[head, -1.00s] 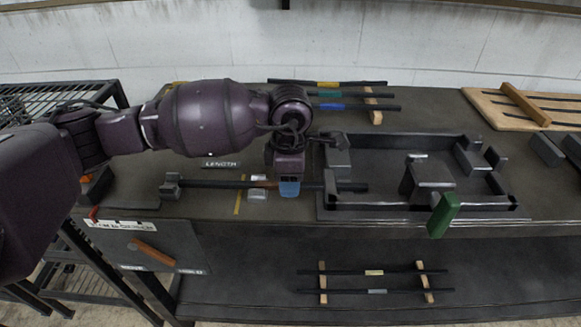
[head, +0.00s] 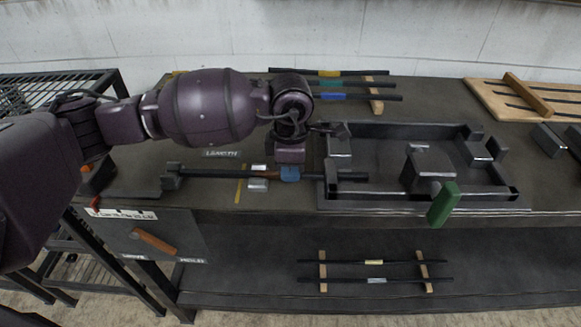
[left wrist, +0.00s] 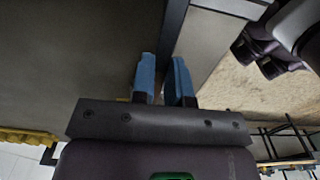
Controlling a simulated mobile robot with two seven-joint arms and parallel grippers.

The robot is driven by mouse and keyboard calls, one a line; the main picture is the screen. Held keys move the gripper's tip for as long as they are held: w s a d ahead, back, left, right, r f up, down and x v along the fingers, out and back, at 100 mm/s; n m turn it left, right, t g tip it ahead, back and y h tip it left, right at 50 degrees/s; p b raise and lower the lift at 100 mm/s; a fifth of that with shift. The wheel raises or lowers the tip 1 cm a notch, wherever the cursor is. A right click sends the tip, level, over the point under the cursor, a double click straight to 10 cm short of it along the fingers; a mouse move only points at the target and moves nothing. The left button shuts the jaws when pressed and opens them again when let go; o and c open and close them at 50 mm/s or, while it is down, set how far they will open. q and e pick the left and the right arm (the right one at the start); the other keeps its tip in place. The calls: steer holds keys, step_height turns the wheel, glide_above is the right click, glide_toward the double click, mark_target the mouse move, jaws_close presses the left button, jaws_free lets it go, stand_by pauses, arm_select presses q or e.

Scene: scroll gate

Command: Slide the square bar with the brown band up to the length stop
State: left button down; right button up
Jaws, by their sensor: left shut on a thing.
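The dark bar with the brown band (head: 268,172) lies along the front of the bench, running left to right. My left gripper (head: 290,174), with blue fingertips, is shut on it just right of the brown band. In the left wrist view the bar (left wrist: 175,30) runs between the blue fingers (left wrist: 165,80). The bar's left end is at a dark block (head: 171,178), apparently the length stop, near a "LENGTH" label (head: 221,153); I cannot tell whether they touch. The bar's right part passes a dark upright block (head: 331,172) at the fixture's left edge. My right gripper is not in view.
A dark walled fixture (head: 415,204) with a green handle (head: 442,204) stands right of my gripper. Coloured-band bars (head: 385,97) lie on a rack behind; more bars (head: 400,281) lie on the shelf below. A lever panel (head: 185,238) hangs at the front left.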

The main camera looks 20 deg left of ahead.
mark_target(274, 172)
arm_select(q)
steer(key=shift+s+a, duration=0.1)
steer(key=shift+a, duration=0.25)
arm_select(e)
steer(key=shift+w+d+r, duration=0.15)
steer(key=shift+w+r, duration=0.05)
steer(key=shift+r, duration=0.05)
arm_select(q)
steer(key=shift+a, duration=0.35)
steer(key=shift+s+a+f+p, duration=0.1)
steer(key=shift+s+a+p, duration=0.1)
steer(key=shift+a, duration=0.3)
steer(key=shift+s+a+p, duration=0.1)
steer(key=shift+a+p, duration=0.1)
steer(key=shift+a, duration=0.25)
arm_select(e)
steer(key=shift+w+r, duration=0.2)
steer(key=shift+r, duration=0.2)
arm_select(q)
steer(key=c, duration=1.1)
jaws_free()
steer(key=shift+s+a, duration=0.1)
steer(key=shift+o, duration=0.2)
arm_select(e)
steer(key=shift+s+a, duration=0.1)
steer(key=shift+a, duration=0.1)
arm_select(q)
steer(key=shift+d, duration=0.2)
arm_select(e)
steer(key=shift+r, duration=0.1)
